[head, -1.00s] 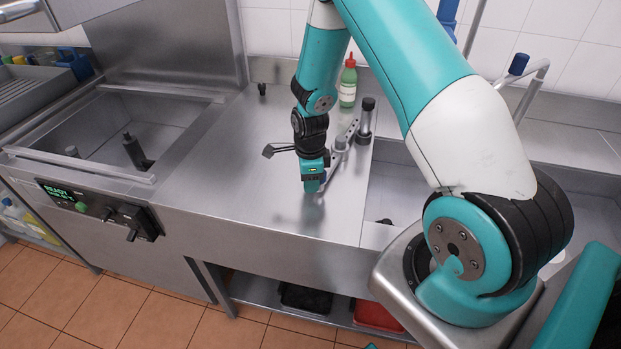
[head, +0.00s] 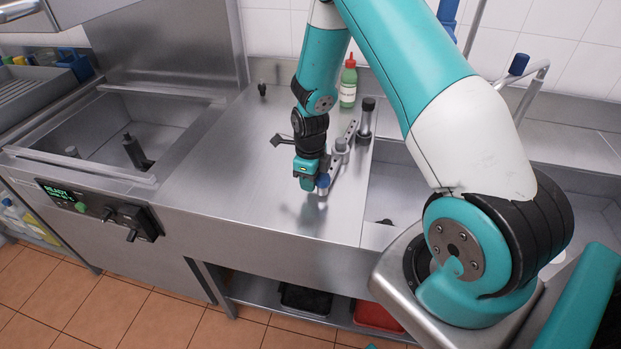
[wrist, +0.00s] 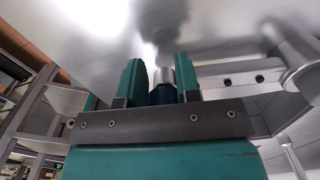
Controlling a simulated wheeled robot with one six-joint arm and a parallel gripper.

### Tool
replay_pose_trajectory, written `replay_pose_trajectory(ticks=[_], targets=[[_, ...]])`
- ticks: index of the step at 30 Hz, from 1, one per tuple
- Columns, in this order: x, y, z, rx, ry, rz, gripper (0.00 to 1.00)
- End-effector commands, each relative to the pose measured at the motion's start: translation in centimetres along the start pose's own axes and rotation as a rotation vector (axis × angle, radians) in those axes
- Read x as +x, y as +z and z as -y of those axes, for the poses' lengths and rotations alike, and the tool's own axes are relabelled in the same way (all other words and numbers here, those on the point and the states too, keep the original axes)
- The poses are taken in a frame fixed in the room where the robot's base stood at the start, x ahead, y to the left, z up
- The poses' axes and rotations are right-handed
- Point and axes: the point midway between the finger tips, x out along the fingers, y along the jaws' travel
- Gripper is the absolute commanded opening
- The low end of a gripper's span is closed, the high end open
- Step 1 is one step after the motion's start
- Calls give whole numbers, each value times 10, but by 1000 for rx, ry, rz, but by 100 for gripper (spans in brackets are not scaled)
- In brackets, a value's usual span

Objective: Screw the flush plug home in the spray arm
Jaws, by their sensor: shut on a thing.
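The spray arm (head: 348,138) is a grey metal bar with holes. It lies on the steel counter beside the sink and runs from the back toward the front, with an upright grey post on it. My gripper (head: 313,186) points down at its near end. I cannot tell how deep the plug sits.
A black-topped cylinder (head: 366,118) stands by the arm's far end. A green bottle with a red cap (head: 348,83) stands at the back. A small black knob (head: 262,90) is behind left. The sink (head: 400,205) lies right, an open well (head: 135,130) left. The counter's left part is clear.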

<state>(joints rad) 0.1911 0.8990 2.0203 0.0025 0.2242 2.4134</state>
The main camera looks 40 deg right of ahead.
Motion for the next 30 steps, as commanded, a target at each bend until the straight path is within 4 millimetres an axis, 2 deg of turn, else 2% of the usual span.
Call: replay_pose_trajectory(ticks=[3, 10, 13, 14, 23, 30], targets=[[0, 0, 0, 87, 1, 0, 0], [0, 0, 0, 95, 1, 0, 0], [0, 0, 0, 94, 1, 0, 22], [0, 0, 0, 94, 1, 0, 27], [-2, 0, 0, 93, 1, 1, 27], [-23, 0, 0, 92, 1, 1, 27]])
